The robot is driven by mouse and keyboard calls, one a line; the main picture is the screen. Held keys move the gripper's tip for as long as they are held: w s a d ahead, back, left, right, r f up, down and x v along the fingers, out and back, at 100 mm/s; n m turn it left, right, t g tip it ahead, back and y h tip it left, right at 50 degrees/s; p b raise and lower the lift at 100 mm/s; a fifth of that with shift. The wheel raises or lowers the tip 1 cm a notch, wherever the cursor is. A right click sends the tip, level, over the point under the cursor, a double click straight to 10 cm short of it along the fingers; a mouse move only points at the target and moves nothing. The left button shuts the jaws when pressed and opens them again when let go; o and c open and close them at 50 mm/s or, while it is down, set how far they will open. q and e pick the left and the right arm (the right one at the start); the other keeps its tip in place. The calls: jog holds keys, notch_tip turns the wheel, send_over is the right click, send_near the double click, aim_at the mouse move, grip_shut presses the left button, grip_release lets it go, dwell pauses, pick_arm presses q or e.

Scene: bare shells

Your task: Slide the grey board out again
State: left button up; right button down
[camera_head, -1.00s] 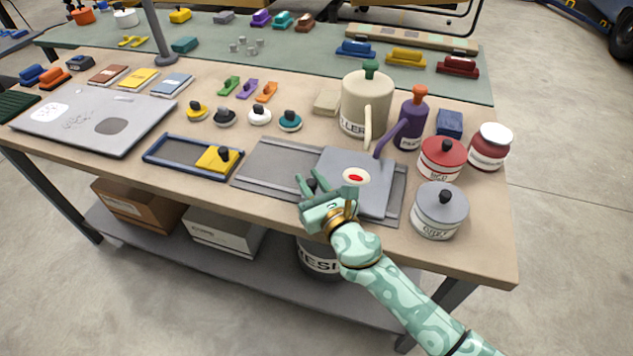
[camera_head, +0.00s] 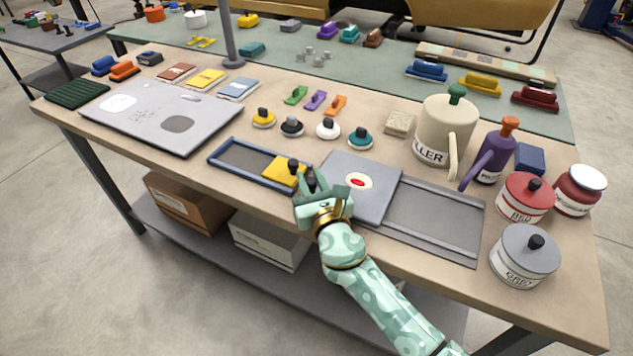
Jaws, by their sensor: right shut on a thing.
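The grey board (camera_head: 375,195), a flat plate with a white oval and red spot, lies at the left end of a grey channelled track (camera_head: 437,218) on the bench. Bare track shows to its right; any track left of or under it is hidden. My right gripper (camera_head: 320,190) is at the board's left edge, shut on its dark knob (camera_head: 312,182), which the fingers partly hide. My left gripper is not in view.
A blue-framed tray (camera_head: 235,157) with a yellow block (camera_head: 287,170) sits close left of my right gripper. A grey lidded pot (camera_head: 525,257), red pot (camera_head: 525,200) and cream can (camera_head: 445,132) stand right and behind. Small round-knobbed pieces (camera_head: 328,129) lie behind the board.

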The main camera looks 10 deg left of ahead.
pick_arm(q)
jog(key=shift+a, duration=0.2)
pick_arm(e)
jog(key=shift+s+a, duration=0.1)
jog(key=shift+a, duration=0.1)
jog(key=c, duration=1.3)
grip_release()
jog(key=shift+o, duration=0.2)
jog(key=shift+a, duration=0.15)
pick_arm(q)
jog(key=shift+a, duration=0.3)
pick_arm(e)
jog(key=shift+s+d+p, duration=0.3)
jog(key=shift+s+d, duration=0.05)
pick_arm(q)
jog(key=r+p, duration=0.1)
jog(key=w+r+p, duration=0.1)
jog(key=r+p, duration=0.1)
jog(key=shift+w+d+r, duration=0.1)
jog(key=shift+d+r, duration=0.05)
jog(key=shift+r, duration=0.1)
pick_arm(e)
jog(key=v, duration=1.5)
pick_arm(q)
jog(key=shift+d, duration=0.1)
pick_arm(e)
jog(key=shift+s+f, duration=0.1)
jog(key=shift+s, duration=0.1)
